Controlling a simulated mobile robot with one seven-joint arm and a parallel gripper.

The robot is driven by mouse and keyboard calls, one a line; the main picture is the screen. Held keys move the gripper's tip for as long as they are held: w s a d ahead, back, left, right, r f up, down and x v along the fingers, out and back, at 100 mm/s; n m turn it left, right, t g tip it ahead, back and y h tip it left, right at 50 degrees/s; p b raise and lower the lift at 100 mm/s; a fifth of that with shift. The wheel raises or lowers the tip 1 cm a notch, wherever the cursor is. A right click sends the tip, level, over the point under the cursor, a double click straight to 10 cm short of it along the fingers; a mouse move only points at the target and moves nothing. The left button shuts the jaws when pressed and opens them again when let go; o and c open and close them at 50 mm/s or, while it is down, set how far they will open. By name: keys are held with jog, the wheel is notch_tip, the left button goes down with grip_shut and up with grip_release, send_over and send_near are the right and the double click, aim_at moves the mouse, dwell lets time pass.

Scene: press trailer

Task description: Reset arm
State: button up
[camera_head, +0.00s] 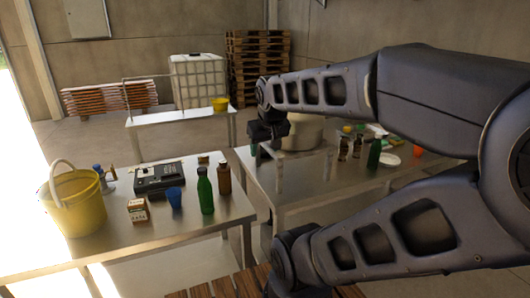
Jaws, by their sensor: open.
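My arm reaches in from the right and fills much of the right side of the view. My gripper (268,132) is at the end of the upper link, in front of a large round pot (302,133) on the right metal table (270,182). The gripper is small and dark here; it appears empty, with nothing seen between its fingers. My arm hides part of the right table and what stands behind it.
The left metal table (130,245) holds a yellow bucket (77,207), a black device (159,180), a small box (138,210), a blue cup (174,197), a green bottle (205,192) and a brown bottle (224,179). Behind stand a white caged tank (197,80) and stacked pallets (255,62).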

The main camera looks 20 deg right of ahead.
jog(key=shift+s+a+f+g+y, duration=0.1)
jog(key=shift+s+a+g+y, duration=0.15)
jog(key=shift+s, duration=0.35)
jog(key=shift+s+a+f+g+y, duration=0.15)
jog(key=shift+s+a, duration=0.15)
jog(key=shift+s, duration=0.3)
